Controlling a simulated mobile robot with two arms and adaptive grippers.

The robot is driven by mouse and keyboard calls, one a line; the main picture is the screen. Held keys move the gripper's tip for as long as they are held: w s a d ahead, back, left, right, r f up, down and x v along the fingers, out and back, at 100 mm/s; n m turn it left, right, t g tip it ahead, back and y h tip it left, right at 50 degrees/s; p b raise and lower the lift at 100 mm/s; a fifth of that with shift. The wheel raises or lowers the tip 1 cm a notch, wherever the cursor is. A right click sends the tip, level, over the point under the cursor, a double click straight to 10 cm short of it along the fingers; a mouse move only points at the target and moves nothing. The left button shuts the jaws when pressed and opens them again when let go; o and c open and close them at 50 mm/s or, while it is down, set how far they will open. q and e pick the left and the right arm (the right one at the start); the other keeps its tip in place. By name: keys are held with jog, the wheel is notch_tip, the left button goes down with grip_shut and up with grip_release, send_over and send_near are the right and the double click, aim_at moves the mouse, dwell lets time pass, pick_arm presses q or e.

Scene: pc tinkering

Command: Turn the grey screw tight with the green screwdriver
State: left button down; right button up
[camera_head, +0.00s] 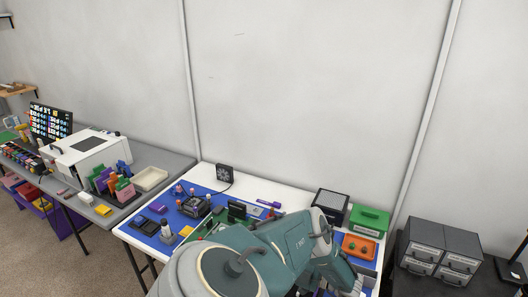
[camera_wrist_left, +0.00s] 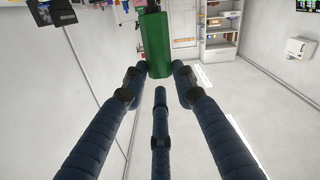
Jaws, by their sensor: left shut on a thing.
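My left gripper (camera_wrist_left: 160,82) shows in the left wrist view, its dark blue fingers closed around the lower end of a green handle. This looks like the green screwdriver (camera_wrist_left: 157,45), standing roughly along the fingers, with its upper end cut off by the frame edge. Its tip does not show clearly. I cannot make out the grey screw in either view. In the head view, my teal and grey arm covers the front middle of the white table, and neither gripper can be made out there.
The white table (camera_head: 262,197) has a blue mat (camera_head: 168,206) holding several small devices. A black fan (camera_head: 225,173) stands at its back. A green box (camera_head: 369,219), an orange tray (camera_head: 359,247) and a dark box (camera_head: 331,203) are at right. Grey drawers (camera_head: 440,250) stand farther right.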

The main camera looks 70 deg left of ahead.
pick_arm(q)
jog(key=shift+f+b, duration=0.7)
jog(key=shift+f, duration=0.1)
jog(key=c, duration=1.3)
grip_release()
jog(key=shift+d, duration=0.1)
jog(key=shift+v, duration=2.45)
jog(key=shift+w, duration=0.1)
jog(key=v, duration=0.7)
jog(key=shift+w+d, duration=0.1)
jog(key=shift+d, duration=0.1)
